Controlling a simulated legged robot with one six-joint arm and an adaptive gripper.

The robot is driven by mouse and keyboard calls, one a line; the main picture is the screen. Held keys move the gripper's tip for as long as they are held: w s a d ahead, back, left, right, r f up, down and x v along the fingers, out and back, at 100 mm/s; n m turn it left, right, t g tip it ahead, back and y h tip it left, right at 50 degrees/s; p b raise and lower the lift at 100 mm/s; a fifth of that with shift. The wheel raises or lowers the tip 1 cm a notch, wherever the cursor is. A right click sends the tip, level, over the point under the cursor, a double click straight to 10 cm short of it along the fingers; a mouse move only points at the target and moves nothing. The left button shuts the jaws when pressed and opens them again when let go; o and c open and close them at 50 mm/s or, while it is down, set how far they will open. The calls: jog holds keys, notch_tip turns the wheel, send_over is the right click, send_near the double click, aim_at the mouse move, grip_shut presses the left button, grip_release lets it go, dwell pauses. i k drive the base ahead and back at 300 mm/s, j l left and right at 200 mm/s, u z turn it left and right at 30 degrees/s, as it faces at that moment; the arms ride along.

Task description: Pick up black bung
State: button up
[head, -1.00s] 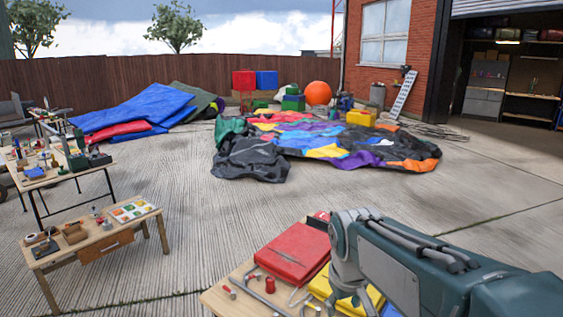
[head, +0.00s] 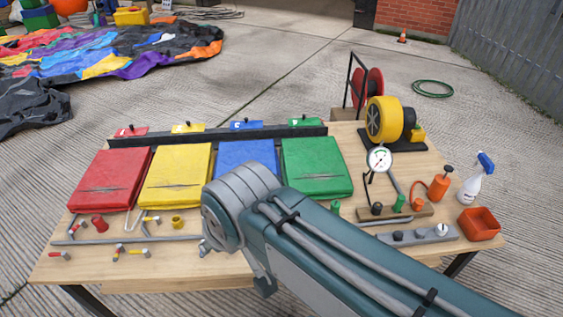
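Two small black pieces could be the black bung, and I cannot tell which is. One dark piece (head: 377,209) is on the small wooden block below the white dial gauge. The other dark piece (head: 397,236) is on the grey strip nearer the table's front right. Similar small pieces in red (head: 99,223), yellow (head: 177,222) and green (head: 400,202) stand on the table. My arm crosses the front of the table from the lower right.
The wooden table (head: 190,272) bears red, yellow, blue and green pads (head: 316,166). A yellow blower (head: 384,119), dial gauge (head: 379,159), orange pump (head: 438,188), spray bottle (head: 477,178) and orange tray (head: 479,224) crowd its right side.

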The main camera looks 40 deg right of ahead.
aim_at(398, 235)
jog(key=z, duration=2.6)
jog(key=i+l+u, duration=0.15)
jog(key=i+l, duration=0.35)
jog(key=l, duration=0.05)
